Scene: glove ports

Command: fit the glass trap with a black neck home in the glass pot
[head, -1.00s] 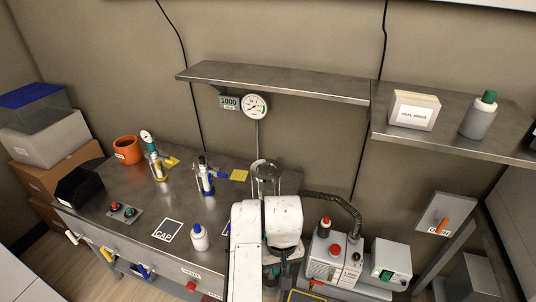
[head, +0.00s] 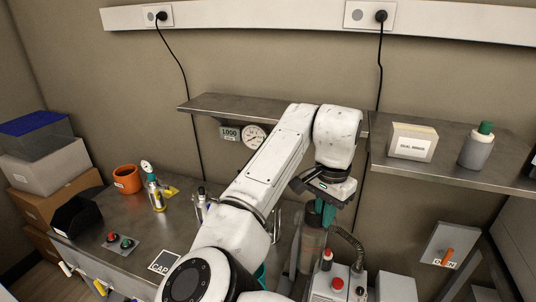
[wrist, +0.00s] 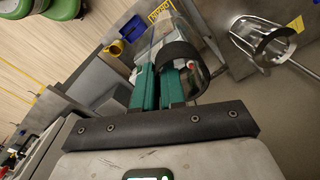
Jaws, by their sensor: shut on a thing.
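My gripper (head: 322,213) is raised to the right of the bench, its teal fingers pointing down. In the wrist view my gripper (wrist: 162,84) is shut on the glass trap, a clear cylinder with a black neck (wrist: 182,54). The glass trap (head: 312,240) hangs below the fingers in the head view, partly hidden. A clear open vessel with metal rods, seemingly the glass pot (wrist: 264,42), stands apart from the trap, to its right in the wrist view. In the head view my arm mostly hides that vessel.
A steel shelf (head: 225,104) and a pressure gauge (head: 254,136) are behind the arm. A right shelf (head: 450,166) holds a white box (head: 411,142) and a green-capped bottle (head: 475,148). An orange pot (head: 127,178) stands at the bench's left. A control box with a red button (head: 338,283) is below the gripper.

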